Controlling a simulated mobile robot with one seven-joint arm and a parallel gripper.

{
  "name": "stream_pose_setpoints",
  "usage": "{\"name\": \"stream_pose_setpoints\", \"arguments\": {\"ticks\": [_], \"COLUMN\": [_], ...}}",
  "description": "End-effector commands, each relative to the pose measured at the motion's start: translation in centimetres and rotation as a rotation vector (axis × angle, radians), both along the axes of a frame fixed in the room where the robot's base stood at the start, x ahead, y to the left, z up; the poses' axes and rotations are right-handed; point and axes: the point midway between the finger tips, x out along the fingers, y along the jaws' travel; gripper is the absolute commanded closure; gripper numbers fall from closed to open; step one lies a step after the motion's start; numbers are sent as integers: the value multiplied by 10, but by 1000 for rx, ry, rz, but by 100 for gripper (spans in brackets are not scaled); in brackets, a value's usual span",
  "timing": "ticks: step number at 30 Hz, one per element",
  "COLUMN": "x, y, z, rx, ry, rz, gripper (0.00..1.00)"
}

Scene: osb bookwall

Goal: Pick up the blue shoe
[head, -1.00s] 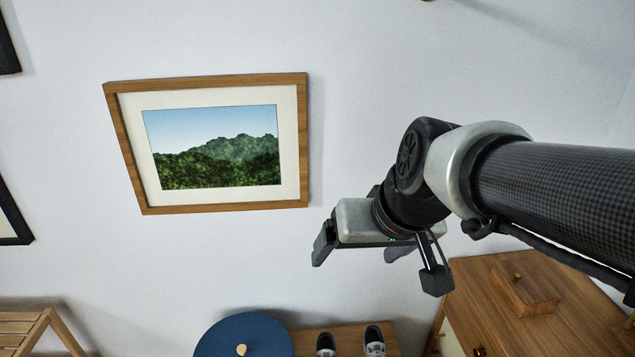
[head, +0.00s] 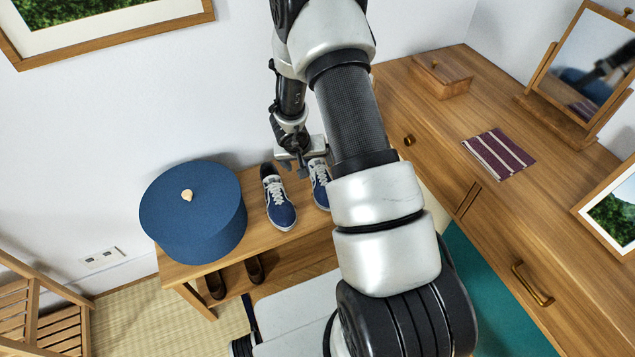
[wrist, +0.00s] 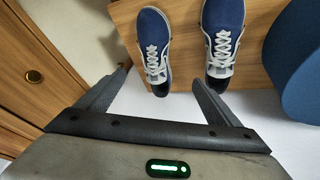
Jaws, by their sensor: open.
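A pair of blue shoes with white laces stands on a wooden bench (head: 245,250). The left shoe (head: 278,208) is in full view in the head view; the right shoe (head: 319,180) is partly hidden by my arm. In the wrist view the order is reversed: the right shoe (wrist: 152,32) is at the middle and the left shoe (wrist: 222,38) beside it. My gripper (head: 292,166) is open and empty above the shoes' heel ends, by the wall. In the wrist view my gripper (wrist: 160,78) has the right shoe's heel showing between its fingertips.
A round blue box (head: 195,225) stands left of the shoes on the bench. Brown shoes (head: 216,285) sit on the shelf below. A wooden dresser (head: 440,125) with a small box (head: 442,77) and mirror (head: 580,75) stands at right.

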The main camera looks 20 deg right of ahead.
Motion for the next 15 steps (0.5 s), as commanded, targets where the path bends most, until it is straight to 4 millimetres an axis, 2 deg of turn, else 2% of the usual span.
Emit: {"name": "stream_pose_setpoints", "arguments": {"ticks": [5,15], "x": [4,26], "y": [-9,-30], "z": [-30,-95], "rx": [-5,-3], "ry": [9,7], "rz": [-5,-5], "gripper": [14,14]}}
